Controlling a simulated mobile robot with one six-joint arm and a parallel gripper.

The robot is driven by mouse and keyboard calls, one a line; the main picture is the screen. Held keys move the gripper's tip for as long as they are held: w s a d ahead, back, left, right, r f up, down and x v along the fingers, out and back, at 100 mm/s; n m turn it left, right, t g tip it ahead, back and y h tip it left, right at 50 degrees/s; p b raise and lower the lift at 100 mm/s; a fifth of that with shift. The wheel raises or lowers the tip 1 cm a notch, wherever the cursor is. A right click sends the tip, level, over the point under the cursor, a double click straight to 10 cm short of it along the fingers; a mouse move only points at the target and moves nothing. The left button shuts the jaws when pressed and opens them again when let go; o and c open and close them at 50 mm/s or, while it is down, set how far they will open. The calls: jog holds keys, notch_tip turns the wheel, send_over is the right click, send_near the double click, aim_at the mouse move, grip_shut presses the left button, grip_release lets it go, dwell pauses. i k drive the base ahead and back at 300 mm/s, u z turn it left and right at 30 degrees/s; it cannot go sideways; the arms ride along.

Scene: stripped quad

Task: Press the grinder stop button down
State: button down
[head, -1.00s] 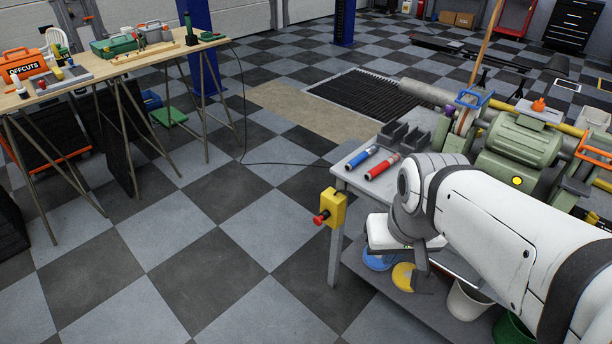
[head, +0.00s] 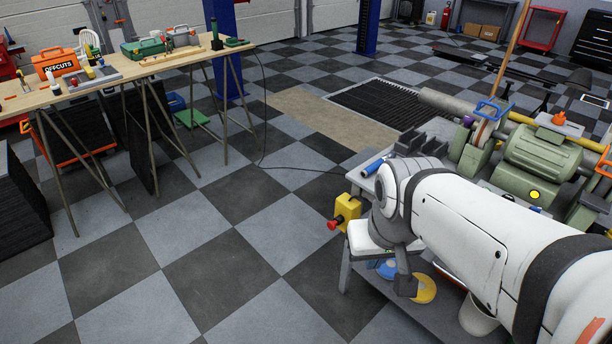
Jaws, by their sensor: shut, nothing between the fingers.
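The stop button is a red knob (head: 333,224) on the left face of a yellow box (head: 349,208), fixed at the left end of the grinder bench. The green grinder (head: 541,150) stands on the bench to the right. My gripper (head: 405,287) is shut and empty, pointing down to the right of the yellow box and lower in the picture. Its white body overlaps the box's lower right edge in the picture; I cannot tell whether they touch. The red knob is in plain view, with my gripper apart from it.
A blue cylinder (head: 372,167) lies on the bench top. Blue and yellow discs (head: 424,289) and a white bucket (head: 477,315) are on the lower shelf. The checkered floor left of the bench is clear. A trestle table (head: 120,75) with tools stands at the back left.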

aim_at(332, 224)
jog(key=z, duration=0.05)
jog(key=i, duration=1)
jog(key=u, duration=0.1)
